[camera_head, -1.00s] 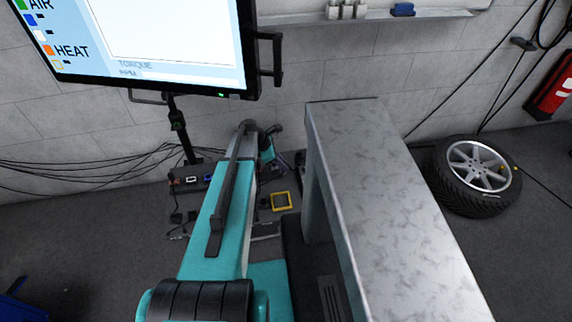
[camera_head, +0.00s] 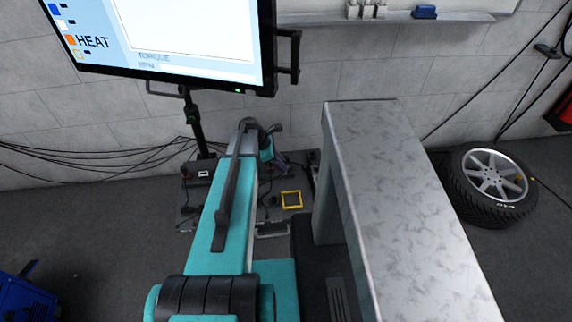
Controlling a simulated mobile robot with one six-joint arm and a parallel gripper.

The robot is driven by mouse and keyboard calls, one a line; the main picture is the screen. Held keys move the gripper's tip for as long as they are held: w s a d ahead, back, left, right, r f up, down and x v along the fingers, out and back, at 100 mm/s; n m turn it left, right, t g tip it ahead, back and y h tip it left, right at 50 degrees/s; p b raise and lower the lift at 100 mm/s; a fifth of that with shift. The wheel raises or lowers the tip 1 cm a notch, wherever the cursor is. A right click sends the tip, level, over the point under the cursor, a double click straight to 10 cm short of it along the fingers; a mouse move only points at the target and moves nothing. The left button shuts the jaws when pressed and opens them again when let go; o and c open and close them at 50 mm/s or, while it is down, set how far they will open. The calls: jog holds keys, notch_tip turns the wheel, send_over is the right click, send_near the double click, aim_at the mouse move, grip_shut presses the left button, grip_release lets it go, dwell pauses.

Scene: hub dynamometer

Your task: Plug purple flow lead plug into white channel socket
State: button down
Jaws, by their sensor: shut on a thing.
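My arm reaches forward to the low dark unit on the floor by the wall. My gripper (camera_head: 281,163) shows small and dark just past the teal wrist, partly hidden by it. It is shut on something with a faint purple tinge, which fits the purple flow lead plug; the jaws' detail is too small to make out. A white-framed socket (camera_head: 203,174) is on the dark unit, left of my arm and apart from the gripper. My arm hides the unit's middle.
A yellow-framed square (camera_head: 291,199) lies right of my arm. A tall metal block (camera_head: 385,170) stands close on the right. A monitor (camera_head: 170,45) on a stand is at the upper left, with black cables (camera_head: 90,160) along the wall. A wheel (camera_head: 490,185) lies at the right.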

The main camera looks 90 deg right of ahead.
jog(key=shift+w+a+b, duration=1)
jog(key=shift+w+b, duration=0.4)
jog(key=shift+w, duration=16.35)
jog(key=d+p, duration=0.1)
jog(key=d, duration=0.5)
jog(key=shift+w+f, duration=0.15)
jog(key=shift+f, duration=0.2)
